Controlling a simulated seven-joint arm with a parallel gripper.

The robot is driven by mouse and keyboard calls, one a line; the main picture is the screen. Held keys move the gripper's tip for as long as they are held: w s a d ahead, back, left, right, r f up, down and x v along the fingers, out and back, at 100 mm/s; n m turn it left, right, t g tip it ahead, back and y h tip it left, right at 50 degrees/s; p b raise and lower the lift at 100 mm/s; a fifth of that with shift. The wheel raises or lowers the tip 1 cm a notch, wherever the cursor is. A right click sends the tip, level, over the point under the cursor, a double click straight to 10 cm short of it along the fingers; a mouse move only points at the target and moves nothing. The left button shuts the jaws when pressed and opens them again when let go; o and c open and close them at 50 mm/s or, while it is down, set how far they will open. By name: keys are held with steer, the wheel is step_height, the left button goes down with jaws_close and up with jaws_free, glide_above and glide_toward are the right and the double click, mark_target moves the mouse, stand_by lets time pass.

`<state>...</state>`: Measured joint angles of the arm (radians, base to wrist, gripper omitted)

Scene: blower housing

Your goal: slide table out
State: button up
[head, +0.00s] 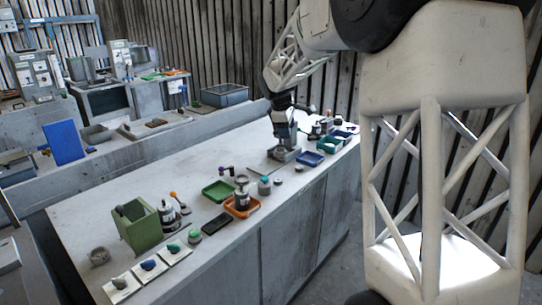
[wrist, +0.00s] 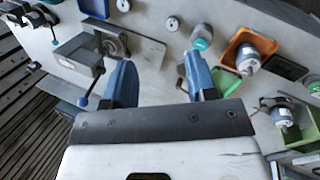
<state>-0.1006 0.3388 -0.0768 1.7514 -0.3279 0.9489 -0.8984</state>
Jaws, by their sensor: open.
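My gripper (wrist: 162,80) shows two blue fingers spread apart with nothing between them in the wrist view. A grey block-like fixture (wrist: 78,55) stands at the left, beside my left finger, with a flat plate carrying a round piece (wrist: 112,42) and a blue-tipped lever. I cannot tell which part is the slide table, or whether my left finger touches the fixture. In the head view my gripper (head: 284,128) points down at the far part of the white workbench (head: 110,195), just above a small grey fixture (head: 285,154); its fingertips are hard to make out.
Near my gripper are a blue tray (head: 309,158), a teal-topped jar (head: 264,186), an orange tray (head: 243,211) with a jar, and a green tray (head: 217,190). A green box (head: 140,232) stands farther left. The bench's middle left is clear.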

steer(key=w+a+f+n, duration=0.3)
steer(key=w+f, duration=0.4)
steer(key=w, duration=0.6)
steer(key=n+h, duration=0.1)
steer(key=n, duration=0.2)
glide_above(270, 153)
steer(key=s+a, duration=0.1)
steer(key=a, duration=0.1)
step_height(270, 153, down, 9)
steer(key=shift+s+f, duration=0.1)
steer(key=shift+s, duration=0.1)
steer(key=shift+f, duration=0.15)
steer(key=shift+x, duration=3.75)
steer(key=shift+w+d, duration=0.1)
steer(key=shift+d, duration=0.05)
jaws_close()
